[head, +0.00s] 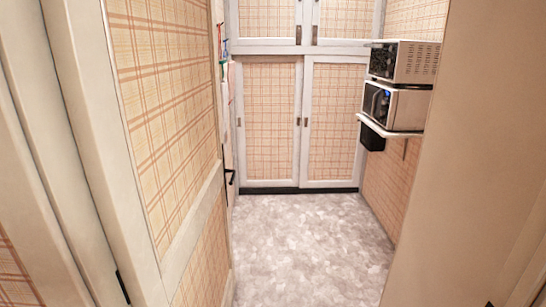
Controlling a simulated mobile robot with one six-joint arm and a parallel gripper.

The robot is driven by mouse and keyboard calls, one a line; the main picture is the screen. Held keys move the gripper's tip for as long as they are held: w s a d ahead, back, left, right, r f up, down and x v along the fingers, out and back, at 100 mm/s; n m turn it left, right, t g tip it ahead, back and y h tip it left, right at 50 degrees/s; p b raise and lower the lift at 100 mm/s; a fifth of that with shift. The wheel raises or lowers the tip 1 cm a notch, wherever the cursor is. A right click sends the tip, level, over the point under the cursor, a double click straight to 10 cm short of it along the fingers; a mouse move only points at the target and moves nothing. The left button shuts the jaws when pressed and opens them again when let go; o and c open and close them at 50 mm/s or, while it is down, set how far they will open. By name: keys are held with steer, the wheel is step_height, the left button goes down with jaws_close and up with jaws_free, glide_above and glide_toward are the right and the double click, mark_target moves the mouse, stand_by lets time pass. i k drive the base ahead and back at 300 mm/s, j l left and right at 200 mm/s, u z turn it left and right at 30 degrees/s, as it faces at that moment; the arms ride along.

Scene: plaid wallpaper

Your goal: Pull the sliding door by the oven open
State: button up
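At the far end of the room, a right sliding door (338,125) with a plaid panel in a white frame stands nearest the oven. A matching left sliding door (270,125) is beside it, and both look shut. Two box-shaped appliances are stacked on the right: a lower oven (395,106) with a dark front and an upper one (403,61). I cannot tell which is meant as the oven. My gripper is not in view.
A white shelf (388,130) carries the appliances and juts from the right wall. A hinged plaid door (165,110) with a black handle (229,177) stands open on the left. A beige surface (465,150) fills the near right. The mottled grey floor (305,240) between is clear.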

mark_target(332, 155)
steer(key=i, duration=2.2)
steer(key=i+z, duration=0.1)
steer(key=i, duration=1)
steer(key=i+j, duration=0.2)
steer(key=i, duration=0.9)
steer(key=i+j, duration=0.1)
steer(key=i, duration=1)
steer(key=i+j, duration=0.1)
steer(key=i, duration=1)
steer(key=l+z, duration=0.05)
